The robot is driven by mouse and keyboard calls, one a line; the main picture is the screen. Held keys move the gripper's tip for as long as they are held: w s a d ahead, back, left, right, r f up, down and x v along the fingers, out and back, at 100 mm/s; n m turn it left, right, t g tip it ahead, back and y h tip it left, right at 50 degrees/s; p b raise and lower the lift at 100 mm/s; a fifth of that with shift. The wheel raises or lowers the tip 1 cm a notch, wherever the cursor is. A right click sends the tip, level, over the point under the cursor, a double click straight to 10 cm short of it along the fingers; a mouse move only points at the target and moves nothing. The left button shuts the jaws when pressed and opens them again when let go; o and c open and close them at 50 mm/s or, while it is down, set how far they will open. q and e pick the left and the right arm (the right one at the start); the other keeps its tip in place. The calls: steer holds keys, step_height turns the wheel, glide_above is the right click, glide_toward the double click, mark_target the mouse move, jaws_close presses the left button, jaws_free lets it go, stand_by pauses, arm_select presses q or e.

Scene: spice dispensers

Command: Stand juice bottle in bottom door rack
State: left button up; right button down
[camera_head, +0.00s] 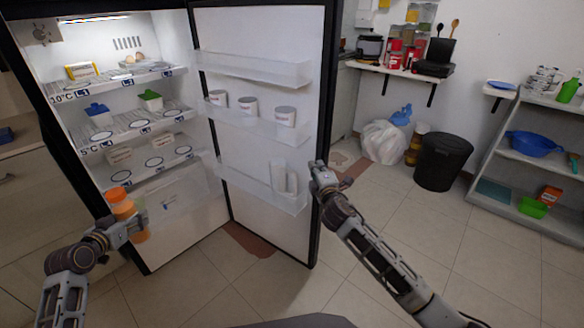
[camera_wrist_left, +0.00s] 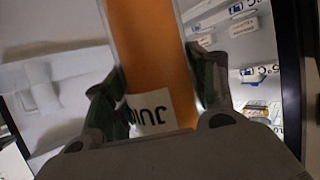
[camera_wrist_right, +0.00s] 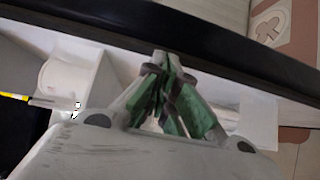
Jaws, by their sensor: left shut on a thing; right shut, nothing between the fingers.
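The orange juice bottle (camera_head: 124,207) is upright at the lower left, in front of the open fridge. My left gripper (camera_head: 134,222) is shut on the bottle, and in the left wrist view the bottle's orange body (camera_wrist_left: 150,60) with its white label sits between the fingers. The bottom door rack (camera_head: 262,190) is a clear bin low on the open fridge door, right of the bottle. A pale, clear container (camera_head: 284,178) stands in its right part. My right gripper (camera_head: 320,172) is shut and empty by the door's outer edge; its closed fingers show in the right wrist view (camera_wrist_right: 165,90).
The fridge door (camera_head: 322,120) stands wide open. The middle door rack holds several white jars (camera_head: 248,105); the top rack (camera_head: 255,68) looks empty. Fridge shelves (camera_head: 130,125) hold small containers. A black bin (camera_head: 442,160) and a shelf unit (camera_head: 540,165) stand right. The bottom rack's left part is clear.

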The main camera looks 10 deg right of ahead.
steer(key=shift+w+d+r, duration=0.1)
steer(key=shift+w+d, duration=0.1)
steer(key=shift+w+d, duration=0.1)
